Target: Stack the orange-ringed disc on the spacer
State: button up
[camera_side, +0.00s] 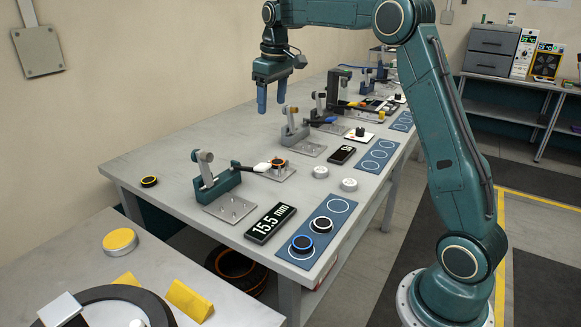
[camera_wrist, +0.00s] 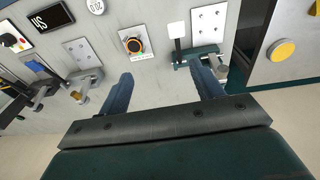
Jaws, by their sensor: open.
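A black disc with an orange ring (camera_side: 278,162) sits on a small metal plate beside the nearest clamp. It also shows in the wrist view (camera_wrist: 133,45). A second dark disc with an orange ring (camera_side: 149,181) lies on the bare table at the far left. Two pale round pieces (camera_side: 320,172) (camera_side: 349,184) lie to the right of the plate; one in the wrist view (camera_wrist: 96,6) bears a number and looks like a spacer. I cannot tell which is the task's spacer. My gripper (camera_side: 272,106) is open and empty, high above the table; its fingers show in the wrist view (camera_wrist: 160,72).
The nearest green clamp (camera_side: 220,188) has a white-tipped handle reaching toward the orange-ringed disc. A blue mat (camera_side: 337,206) holds a blue-ringed disc (camera_side: 302,243) and a white-ringed disc (camera_side: 320,224). A display (camera_side: 270,223) reads 15.5 mm. More clamps stand farther back.

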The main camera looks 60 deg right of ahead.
jog(key=s+a+r+t, duration=0.1)
jog(key=s+a+r, duration=0.2)
jog(key=s+a, duration=0.3)
jog(key=s+a+r+t, duration=0.1)
jog(key=s+a+r, duration=0.1)
jog(key=s+a, duration=0.5)
jog(key=s+a+f+t, duration=0.1)
jog(key=s+a+f, duration=0.1)
jog(key=s, duration=0.7)
jog(key=s+a+f+t, duration=0.1)
jog(key=s+f, duration=0.4)
jog(key=s, duration=0.5)
jog(key=shift+s+a+f, duration=0.25)
jog(key=shift+a+f, duration=0.05)
jog(key=shift+a, duration=0.3)
